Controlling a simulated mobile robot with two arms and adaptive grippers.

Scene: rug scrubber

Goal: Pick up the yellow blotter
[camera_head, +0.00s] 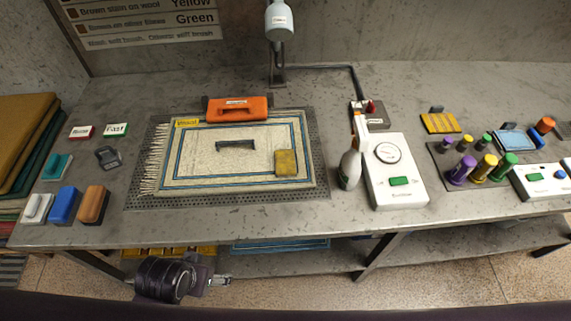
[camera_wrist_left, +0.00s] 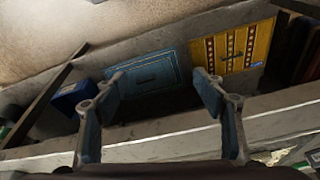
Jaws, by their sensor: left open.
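A yellow pad with a dark clip or handle at its back edge (camera_head: 440,122) lies on the bench top, right of centre in the head view; it looks like the yellow blotter. A smaller yellow-brown pad (camera_head: 286,162) lies on the rug's right part; I cannot tell for certain which is the blotter. My left gripper (camera_head: 221,281) is low in front of the bench's front edge, far from both pads. In the wrist view the left gripper (camera_wrist_left: 158,75) is open, with nothing between its fingers. My right gripper is not in view.
A cream rug (camera_head: 205,155) with an orange brush (camera_head: 240,108) behind it fills the bench's left middle. A white dial device (camera_head: 395,170) and several coloured bottles stand at right. A blue mat (camera_wrist_left: 148,72) and a yellow patterned mat (camera_wrist_left: 232,47) lie on the lower shelf.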

